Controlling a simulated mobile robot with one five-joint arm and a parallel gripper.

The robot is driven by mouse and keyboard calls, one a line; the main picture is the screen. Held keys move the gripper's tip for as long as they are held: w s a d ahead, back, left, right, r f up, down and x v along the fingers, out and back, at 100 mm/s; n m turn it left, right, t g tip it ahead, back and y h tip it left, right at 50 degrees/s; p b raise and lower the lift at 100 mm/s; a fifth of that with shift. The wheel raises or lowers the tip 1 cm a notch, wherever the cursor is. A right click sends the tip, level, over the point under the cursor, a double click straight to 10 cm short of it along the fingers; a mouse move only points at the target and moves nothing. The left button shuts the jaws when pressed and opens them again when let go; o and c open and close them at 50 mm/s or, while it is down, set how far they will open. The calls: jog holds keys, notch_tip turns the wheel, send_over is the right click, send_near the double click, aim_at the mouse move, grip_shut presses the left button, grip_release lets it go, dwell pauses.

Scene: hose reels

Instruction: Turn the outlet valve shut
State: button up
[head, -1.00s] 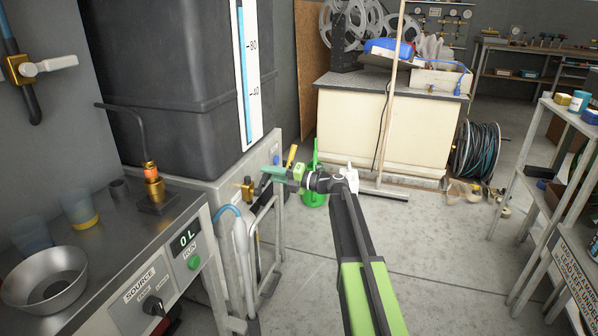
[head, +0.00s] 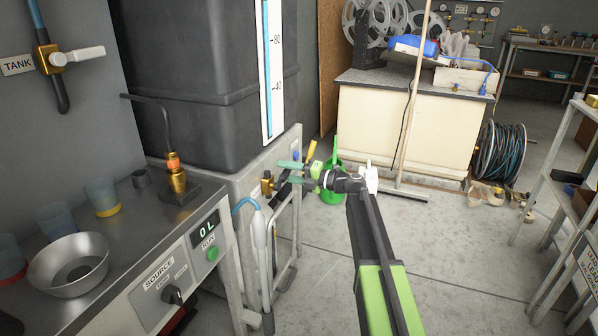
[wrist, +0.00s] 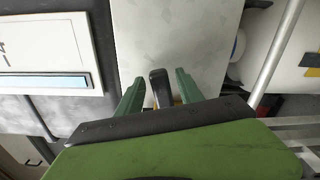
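In the wrist view the dark lever (wrist: 160,86) stands between the two green fingers of my gripper (wrist: 158,88), with a gap on each side. A bit of brass shows behind the lever. The fingers are open. The valve body is mostly hidden in the wrist view.
A second brass valve (head: 49,58) with a white handle is on the left wall beside a TANK sign (head: 18,65). The steel bench (head: 130,225) holds cups, a bowl and a 0 L display. A metal frame (head: 287,230) stands below my gripper.

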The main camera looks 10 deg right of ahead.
jog(key=shift+d, duration=0.2)
jog(key=v, duration=1.7)
jog(key=shift+d, duration=0.15)
